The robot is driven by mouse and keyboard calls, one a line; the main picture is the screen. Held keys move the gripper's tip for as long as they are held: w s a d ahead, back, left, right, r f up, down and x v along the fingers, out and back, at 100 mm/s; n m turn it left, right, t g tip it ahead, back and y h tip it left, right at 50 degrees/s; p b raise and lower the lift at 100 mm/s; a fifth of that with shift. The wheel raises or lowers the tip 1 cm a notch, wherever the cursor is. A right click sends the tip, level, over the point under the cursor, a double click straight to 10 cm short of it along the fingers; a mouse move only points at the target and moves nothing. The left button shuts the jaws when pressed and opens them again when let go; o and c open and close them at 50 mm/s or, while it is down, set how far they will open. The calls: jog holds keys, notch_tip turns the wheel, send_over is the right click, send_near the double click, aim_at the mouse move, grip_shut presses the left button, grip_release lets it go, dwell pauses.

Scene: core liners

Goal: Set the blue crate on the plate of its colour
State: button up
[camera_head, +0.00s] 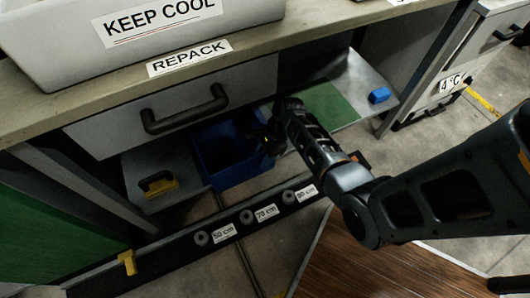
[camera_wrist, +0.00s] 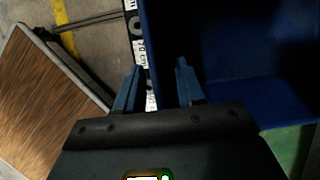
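The blue crate (camera_head: 222,160) sits low under the bench, below the drawer, jutting out from a grey shelf. My gripper (camera_head: 268,143) is at its right side, dark against dark. In the wrist view the blue crate (camera_wrist: 235,95) fills the right, and my gripper (camera_wrist: 160,75) has its two fingers apart at the crate's near edge. A strip of floor rail shows between the fingers, and the right finger overlaps the blue wall. Contact cannot be told. A green plate (camera_head: 330,104) lies on the shelf to the right of the crate. No blue plate is visible.
A closed drawer (camera_head: 175,108) with a dark handle hangs above the crate. A yellow-and-black brush-like object (camera_head: 158,184) lies left of it; a small blue block (camera_head: 379,95) lies right of the green plate. A black rail (camera_head: 240,225) runs along the floor in front.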

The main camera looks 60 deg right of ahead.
jog(key=shift+c, duration=0.4)
grip_shut()
dwell(1.0)
